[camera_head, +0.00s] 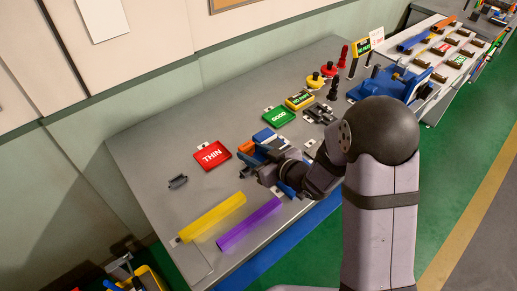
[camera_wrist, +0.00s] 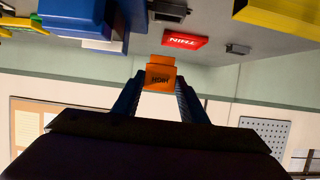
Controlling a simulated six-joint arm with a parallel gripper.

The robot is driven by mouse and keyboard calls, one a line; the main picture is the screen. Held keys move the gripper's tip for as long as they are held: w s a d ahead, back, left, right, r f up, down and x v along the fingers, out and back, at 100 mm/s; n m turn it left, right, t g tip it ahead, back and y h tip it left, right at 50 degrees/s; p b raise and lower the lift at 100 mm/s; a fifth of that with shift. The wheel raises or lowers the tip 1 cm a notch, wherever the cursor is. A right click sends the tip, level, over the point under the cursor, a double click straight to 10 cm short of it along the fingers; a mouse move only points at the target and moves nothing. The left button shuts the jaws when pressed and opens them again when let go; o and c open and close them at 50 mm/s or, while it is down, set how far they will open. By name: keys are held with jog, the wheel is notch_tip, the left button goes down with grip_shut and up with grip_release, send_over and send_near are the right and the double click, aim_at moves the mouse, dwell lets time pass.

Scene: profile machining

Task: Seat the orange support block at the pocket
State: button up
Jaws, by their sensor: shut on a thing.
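My gripper (camera_head: 262,160) is low over the grey bench, left of the dark arm joint. In the wrist view its two blue fingers (camera_wrist: 160,88) are shut on the orange support block (camera_wrist: 160,76), one on each side. The block's near face carries dark letters, upside down in this view. An orange piece at the fingertips, probably this block, shows in the head view (camera_head: 246,147). The arm and fingers hide part of the bench beneath. I cannot make out the pocket clearly in either view.
A red THIN tray (camera_head: 212,155) and a small dark fixture (camera_head: 178,182) lie to the left. Yellow (camera_head: 212,217) and purple (camera_head: 250,223) bars lie in front. A blue block (camera_head: 263,136), a green tray (camera_head: 279,116) and a blue vise (camera_head: 385,84) stand behind.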

jog(key=shift+s+d, duration=0.1)
dwell(0.3)
jog(key=shift+f, duration=0.25)
jog(key=shift+f+b, duration=2.15)
jog(key=shift+f, duration=0.15)
jog(key=shift+f+b, duration=1.1)
jog(key=shift+f, duration=0.05)
jog(key=o, duration=1.3)
jog(key=shift+c, duration=0.2)
jog(key=shift+d, duration=0.1)
jog(key=shift+b+v, duration=0.55)
jog(key=shift+v, duration=3.1)
